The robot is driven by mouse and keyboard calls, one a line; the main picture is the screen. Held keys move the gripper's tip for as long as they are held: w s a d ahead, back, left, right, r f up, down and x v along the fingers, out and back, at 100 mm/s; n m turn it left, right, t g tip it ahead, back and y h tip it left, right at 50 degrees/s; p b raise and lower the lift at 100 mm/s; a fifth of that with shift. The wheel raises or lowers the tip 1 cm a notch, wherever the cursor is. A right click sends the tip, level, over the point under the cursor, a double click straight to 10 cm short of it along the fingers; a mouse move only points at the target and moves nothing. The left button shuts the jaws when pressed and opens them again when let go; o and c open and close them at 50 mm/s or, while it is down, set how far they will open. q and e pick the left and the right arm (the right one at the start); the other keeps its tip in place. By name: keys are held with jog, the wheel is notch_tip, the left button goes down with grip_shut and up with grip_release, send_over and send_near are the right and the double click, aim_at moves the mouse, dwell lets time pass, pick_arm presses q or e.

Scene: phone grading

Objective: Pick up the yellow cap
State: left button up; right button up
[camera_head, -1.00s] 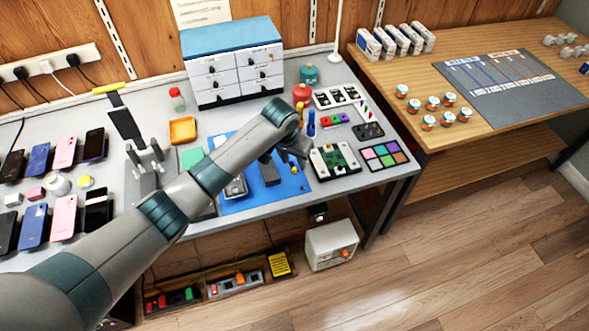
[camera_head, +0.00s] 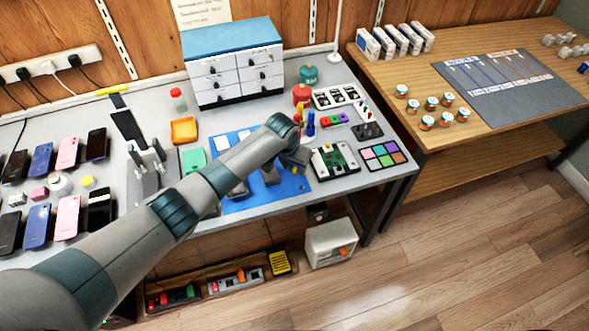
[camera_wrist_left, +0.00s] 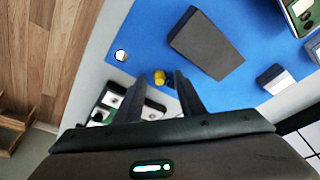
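The yellow cap (camera_wrist_left: 159,76) is a small yellow cylinder near the edge of the blue mat, with a small dark blue piece beside it. My left gripper (camera_wrist_left: 158,84) is open in the left wrist view. Its two dark fingers stand apart, and the cap shows between their tips; I cannot tell whether either touches it. My right gripper is not in view.
A dark grey block (camera_wrist_left: 207,43) lies on the mat close to the fingers. A green circuit board (camera_head: 334,161) lies right of the mat. Blue and yellow upright tools (camera_head: 311,122) stand behind the gripper. Several phones (camera_head: 38,226) fill the table's left side.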

aim_at(295, 170)
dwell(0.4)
pick_arm(q)
grip_shut()
jog(key=shift+r, duration=0.1)
jog(key=shift+r, duration=0.4)
notch_tip(295, 170, up, 3)
jog(key=shift+d+r+b, duration=0.1)
jog(key=shift+d+b, duration=0.05)
jog(key=shift+b, duration=0.75)
jog(key=s+d+r+b, duration=0.2)
jog(key=d+r, duration=0.5)
jog(key=d, duration=0.4)
jog(key=shift+s+b, duration=0.3)
jog(key=shift+b, duration=0.5)
